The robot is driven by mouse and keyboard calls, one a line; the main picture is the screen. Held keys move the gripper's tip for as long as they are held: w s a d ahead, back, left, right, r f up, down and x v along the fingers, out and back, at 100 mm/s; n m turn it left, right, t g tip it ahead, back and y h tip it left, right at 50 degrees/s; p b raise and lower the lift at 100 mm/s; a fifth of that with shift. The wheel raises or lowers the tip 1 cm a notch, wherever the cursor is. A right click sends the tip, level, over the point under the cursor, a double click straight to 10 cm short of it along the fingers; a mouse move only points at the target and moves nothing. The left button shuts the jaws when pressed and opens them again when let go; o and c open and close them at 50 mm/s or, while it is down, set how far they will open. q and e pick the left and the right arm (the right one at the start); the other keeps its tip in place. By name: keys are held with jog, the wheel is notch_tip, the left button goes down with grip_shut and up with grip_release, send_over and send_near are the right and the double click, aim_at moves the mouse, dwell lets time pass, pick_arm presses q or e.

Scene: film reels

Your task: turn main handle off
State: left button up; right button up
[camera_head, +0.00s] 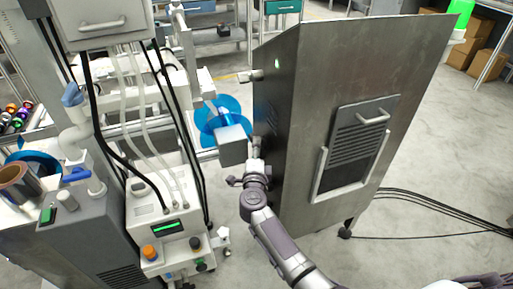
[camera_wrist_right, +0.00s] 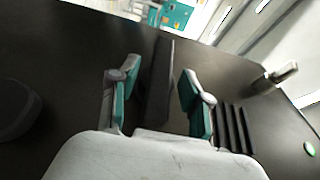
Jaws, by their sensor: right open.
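The tall metal cabinet (camera_head: 345,110) stands at the centre right of the head view, with its dark side panel facing my right gripper (camera_head: 252,166). In the right wrist view, a dark upright bar (camera_wrist_right: 160,90), which looks like the main handle, stands out from the dark panel (camera_wrist_right: 70,50). My right gripper (camera_wrist_right: 160,70) is open, with one green-padded finger on each side of the bar. I cannot tell whether either finger touches it. In the head view the handle cannot be made out clearly behind the gripper. My left gripper is not in view.
A grey box (camera_head: 233,147) and blue reels (camera_head: 222,112) are close to the gripper. The machine with hoses (camera_head: 165,225) stands to the left. A metal knob (camera_wrist_right: 275,75) and a green button (camera_wrist_right: 310,149) are on the panel. Black cables (camera_head: 430,205) lie on the floor.

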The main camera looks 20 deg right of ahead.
jog(key=shift+x, duration=1)
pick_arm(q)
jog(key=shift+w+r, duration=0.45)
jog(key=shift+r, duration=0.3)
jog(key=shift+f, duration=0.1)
pick_arm(e)
jog(key=c, duration=0.8)
